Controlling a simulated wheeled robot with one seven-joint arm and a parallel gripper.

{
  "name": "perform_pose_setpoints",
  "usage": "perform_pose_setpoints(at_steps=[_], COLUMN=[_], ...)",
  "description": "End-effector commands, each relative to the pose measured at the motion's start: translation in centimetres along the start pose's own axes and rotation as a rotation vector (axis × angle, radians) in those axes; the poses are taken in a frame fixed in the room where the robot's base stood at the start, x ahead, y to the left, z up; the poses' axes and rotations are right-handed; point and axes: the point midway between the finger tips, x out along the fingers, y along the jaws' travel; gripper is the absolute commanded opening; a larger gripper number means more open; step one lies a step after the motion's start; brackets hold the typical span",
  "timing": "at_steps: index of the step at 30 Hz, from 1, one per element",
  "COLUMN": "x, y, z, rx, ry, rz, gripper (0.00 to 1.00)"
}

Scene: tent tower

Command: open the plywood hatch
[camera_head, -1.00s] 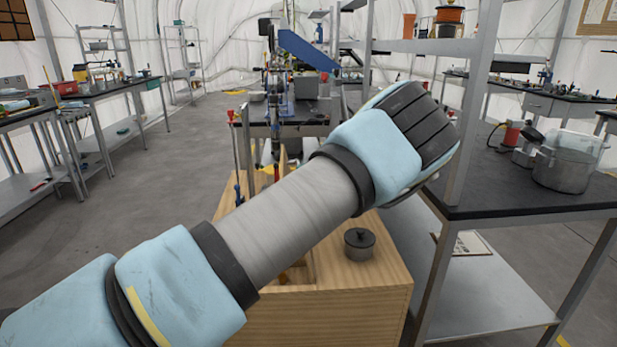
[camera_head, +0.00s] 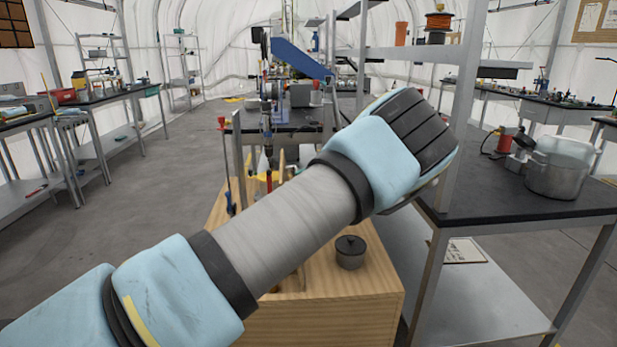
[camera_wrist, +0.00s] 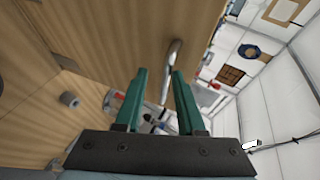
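The plywood hatch (camera_wrist: 115,25) fills the upper part of the wrist view as a light wood panel with a curved metal handle (camera_wrist: 173,55). My gripper (camera_wrist: 159,72) has two green fingers, spread apart. The handle shows in the gap between the fingertips; I cannot tell whether they touch it. In the head view my arm crosses the middle and hides the gripper, the handle and most of the hatch. The plywood box (camera_head: 330,318) stands below my forearm. I cannot tell how far the hatch is tilted.
A small dark lidded pot (camera_head: 350,252) stands on the box top. A black-topped metal bench (camera_head: 490,200) with a large steel pot (camera_head: 560,167) is close on the right. Tool-covered tables (camera_head: 100,98) line the left. The grey floor (camera_head: 160,190) left of the box is clear.

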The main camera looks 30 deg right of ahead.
Motion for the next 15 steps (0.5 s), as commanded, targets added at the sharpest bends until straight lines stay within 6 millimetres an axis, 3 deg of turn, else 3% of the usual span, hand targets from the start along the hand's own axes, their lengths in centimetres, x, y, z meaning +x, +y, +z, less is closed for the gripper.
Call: perform_pose_setpoints(at_steps=[10, 15], x=[-0.3, -2.3], y=[-0.2, -0.1], z=[-0.1, -0.1], rx=[-0.002, -0.003], ry=[0.002, 0.005], rz=[-0.003, -0.001], gripper=[0.45, 0.45])
